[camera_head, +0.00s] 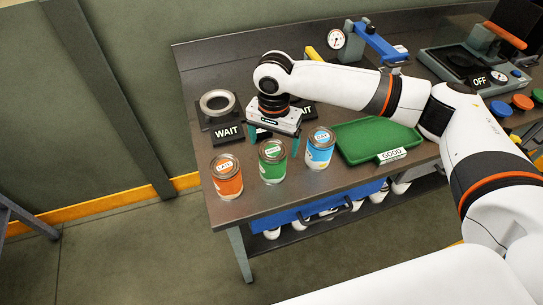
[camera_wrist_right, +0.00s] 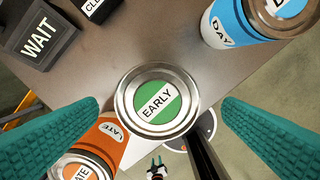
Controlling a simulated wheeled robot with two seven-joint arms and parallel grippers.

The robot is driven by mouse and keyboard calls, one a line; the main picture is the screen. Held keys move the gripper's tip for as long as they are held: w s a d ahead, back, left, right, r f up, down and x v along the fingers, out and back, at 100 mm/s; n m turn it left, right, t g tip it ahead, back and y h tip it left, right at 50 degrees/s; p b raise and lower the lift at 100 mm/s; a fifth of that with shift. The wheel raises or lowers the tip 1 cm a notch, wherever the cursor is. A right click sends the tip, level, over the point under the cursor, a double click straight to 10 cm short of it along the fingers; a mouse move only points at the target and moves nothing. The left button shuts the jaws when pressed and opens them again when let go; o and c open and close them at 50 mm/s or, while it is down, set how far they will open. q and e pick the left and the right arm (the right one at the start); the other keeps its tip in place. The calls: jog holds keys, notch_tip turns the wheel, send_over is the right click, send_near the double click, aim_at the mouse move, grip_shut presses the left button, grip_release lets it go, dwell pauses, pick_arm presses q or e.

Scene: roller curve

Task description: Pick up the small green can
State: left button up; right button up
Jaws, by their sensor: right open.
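The small green can (camera_head: 272,161) stands upright on the table near its front edge, between the orange can (camera_head: 226,176) and the blue can (camera_head: 320,147). In the right wrist view its lid (camera_wrist_right: 157,102) reads "EARLY" on a green disc and lies between the two teal fingers. My right gripper (camera_head: 272,147) is open above and around the green can's top, pointing down, with one finger on each side.
The orange can (camera_wrist_right: 110,135) and blue can (camera_wrist_right: 235,22) stand close on either side. A "WAIT" block (camera_head: 226,132) and a round metal fixture (camera_head: 217,104) are behind. A green tray (camera_head: 360,137) marked "GOOD" lies to the right. The table's front edge is near.

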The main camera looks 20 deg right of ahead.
aim_at(273, 150)
notch_tip(273, 150, down, 2)
jog(key=shift+s+f, duration=0.1)
jog(key=shift+s, duration=0.05)
jog(key=shift+w+f+p, duration=0.2)
jog(key=shift+f+p, duration=0.2)
jog(key=shift+f, duration=0.2)
notch_tip(273, 150, down, 4)
jog(key=shift+a+r+p, duration=0.1)
jog(key=shift+r+p, duration=0.1)
jog(key=shift+p, duration=0.45)
jog(key=shift+f, duration=0.5)
pick_arm(q)
notch_tip(273, 150, up, 2)
jog(key=shift+r, duration=0.25)
jog(key=shift+s, duration=0.2)
pick_arm(e)
jog(key=c, duration=1.1)
pick_arm(q)
jog(key=shift+f, duration=0.1)
pick_arm(e)
jog(key=shift+w+r, duration=0.1)
jog(key=shift+r, duration=0.05)
jog(key=shift+c, duration=0.2)
